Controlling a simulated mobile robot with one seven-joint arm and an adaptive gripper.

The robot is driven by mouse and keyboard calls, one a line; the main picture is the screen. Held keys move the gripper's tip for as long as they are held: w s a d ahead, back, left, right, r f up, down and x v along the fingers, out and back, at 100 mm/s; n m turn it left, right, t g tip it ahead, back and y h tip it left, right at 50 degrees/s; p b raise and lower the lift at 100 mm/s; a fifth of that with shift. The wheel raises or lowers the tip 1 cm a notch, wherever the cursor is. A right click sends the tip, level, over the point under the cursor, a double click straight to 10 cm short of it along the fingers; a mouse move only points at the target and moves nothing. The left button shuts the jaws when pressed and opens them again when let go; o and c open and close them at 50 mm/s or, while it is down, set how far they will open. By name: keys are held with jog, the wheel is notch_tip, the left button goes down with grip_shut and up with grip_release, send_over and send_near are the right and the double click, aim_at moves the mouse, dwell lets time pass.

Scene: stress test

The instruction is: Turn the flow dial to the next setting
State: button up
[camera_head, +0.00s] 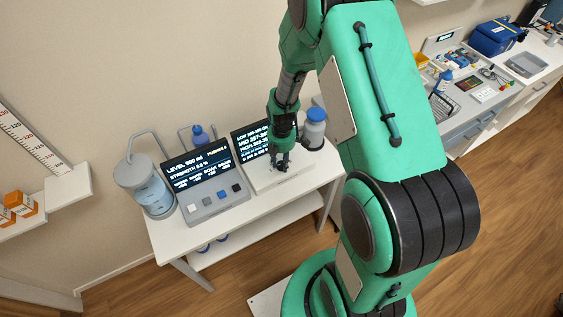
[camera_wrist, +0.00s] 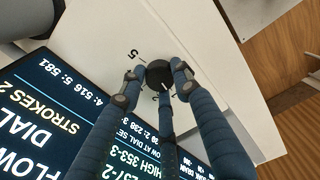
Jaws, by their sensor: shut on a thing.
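The flow dial (camera_wrist: 158,74) is a round black knob on a pale panel in the wrist view. Printed marks stand around it, and a "5" is readable beside it. My gripper (camera_wrist: 154,84) has its dark blue fingers around the dial, with fingertips at its sides. In the head view my gripper (camera_head: 280,163) reaches down to the white dial unit (camera_head: 290,178) on the table; the dial itself is mostly hidden there. A dark display (camera_wrist: 60,120) with "FLOW DIAL" text and numbers lies beside the dial panel.
A grey console (camera_head: 219,196) with a lit screen and coloured buttons stands left of the dial unit. A clear vessel (camera_head: 149,190) stands at the table's left end. The white table (camera_head: 185,241) has little free room.

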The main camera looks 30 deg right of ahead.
aim_at(281, 164)
dwell(0.3)
jog(key=o, duration=1.2)
jog(key=shift+c, duration=0.2)
notch_tip(281, 164, up, 12)
